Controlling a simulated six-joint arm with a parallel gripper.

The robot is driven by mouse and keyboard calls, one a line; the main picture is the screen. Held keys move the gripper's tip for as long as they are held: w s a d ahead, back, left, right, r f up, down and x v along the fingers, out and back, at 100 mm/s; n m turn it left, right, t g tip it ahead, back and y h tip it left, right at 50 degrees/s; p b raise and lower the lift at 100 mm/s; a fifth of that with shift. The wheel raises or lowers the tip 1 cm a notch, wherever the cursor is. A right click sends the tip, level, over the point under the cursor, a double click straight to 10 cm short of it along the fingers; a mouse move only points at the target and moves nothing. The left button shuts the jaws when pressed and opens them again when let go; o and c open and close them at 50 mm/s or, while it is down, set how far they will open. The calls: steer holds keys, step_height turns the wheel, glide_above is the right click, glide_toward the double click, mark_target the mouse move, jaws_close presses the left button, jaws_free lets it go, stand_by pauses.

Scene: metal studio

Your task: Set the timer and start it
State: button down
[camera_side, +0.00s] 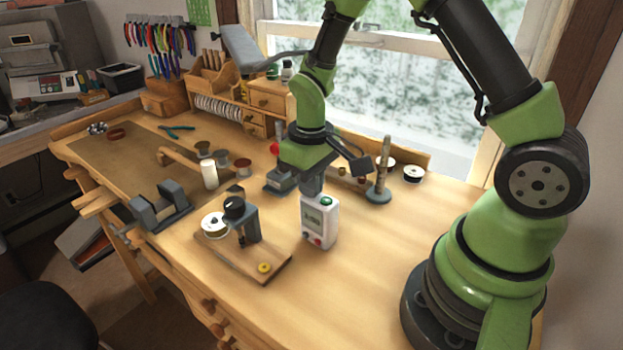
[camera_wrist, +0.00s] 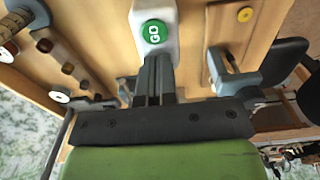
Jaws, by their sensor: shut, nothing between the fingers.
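The timer (camera_side: 320,224) is a white upright box on the bench, with a small display and small buttons, one of them red, low on its front. A green button (camera_side: 327,201) sits on its top. In the wrist view the green button (camera_wrist: 153,31) reads GO, on the white timer top (camera_wrist: 170,14). My gripper (camera_side: 311,192) points down at the timer's top, at its back left edge. In the wrist view my gripper (camera_wrist: 154,60) is shut and empty, its fingertips close beside the button. I cannot tell whether they touch the timer. The display's reading is too small to make out.
A wooden board (camera_side: 273,262) with a dark clamp-like stand (camera_side: 241,217) and a yellow knob lies left of the timer. A spindle on a round base (camera_side: 381,182) stands behind right. The bench front right is clear.

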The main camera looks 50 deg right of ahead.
steer(key=shift+s+f, duration=0.1)
steer(key=shift+f, duration=0.45)
step_height(320, 180, up, 8)
steer(key=shift+f, duration=0.1)
steer(key=shift+r, duration=0.65)
step_height(320, 180, up, 7)
steer(key=shift+f, duration=0.15)
steer(key=shift+d, duration=0.1)
step_height(320, 180, down, 14)
steer(key=shift+f, duration=0.1)
stand_by(0.5)
